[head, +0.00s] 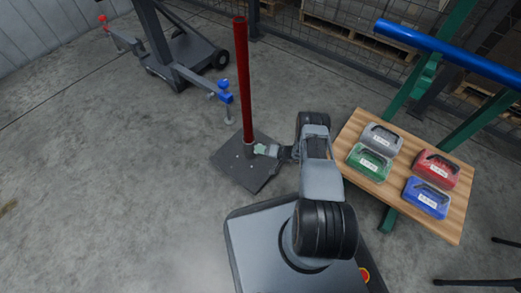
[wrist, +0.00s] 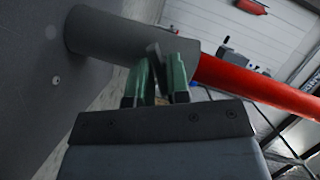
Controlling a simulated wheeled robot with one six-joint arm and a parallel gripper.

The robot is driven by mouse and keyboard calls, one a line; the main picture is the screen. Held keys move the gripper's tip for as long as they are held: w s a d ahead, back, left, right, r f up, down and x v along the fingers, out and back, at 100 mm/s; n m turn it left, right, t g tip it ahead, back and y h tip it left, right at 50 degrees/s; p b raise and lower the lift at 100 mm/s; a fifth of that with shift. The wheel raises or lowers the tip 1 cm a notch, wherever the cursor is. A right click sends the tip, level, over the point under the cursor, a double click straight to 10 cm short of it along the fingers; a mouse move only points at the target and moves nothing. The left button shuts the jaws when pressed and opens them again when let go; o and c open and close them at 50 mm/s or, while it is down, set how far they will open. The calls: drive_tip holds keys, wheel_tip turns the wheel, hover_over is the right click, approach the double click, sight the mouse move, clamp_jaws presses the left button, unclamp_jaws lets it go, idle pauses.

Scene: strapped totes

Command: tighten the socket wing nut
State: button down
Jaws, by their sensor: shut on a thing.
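A red pole (head: 241,85) stands upright in a grey socket on a dark square base plate (head: 234,169) in the head view. In the wrist view the grey socket (wrist: 120,35) lies across the picture with the red pole (wrist: 255,85) coming out of it to the right. My gripper (head: 259,150) is at the socket, low on the pole. In the wrist view its green fingers (wrist: 160,80) are shut on the wing nut (wrist: 154,52) at the socket's side. Only a small grey part of the nut shows between and above the fingertips.
A wooden table (head: 345,180) with several coloured totes stands at the right, with a blue bar (head: 440,42) above it. A wheeled grey stand (head: 180,55) with red and blue ends is at the back left. The floor at left is clear.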

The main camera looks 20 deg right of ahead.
drive_tip(key=shift+w+d+m+y, duration=0.15)
drive_tip(key=shift+m+y, duration=0.25)
drive_tip(key=shift+m, duration=0.45)
drive_tip(key=shift+w+a+m+y, duration=0.1)
drive_tip(key=shift+m+y, duration=0.3)
drive_tip(key=shift+m, duration=0.45)
idle(1.4)
drive_tip(key=c, duration=1.2)
unclamp_jaws()
drive_tip(key=shift+s, duration=0.1)
drive_tip(key=shift+c, duration=0.2)
drive_tip(key=shift+n, duration=0.3)
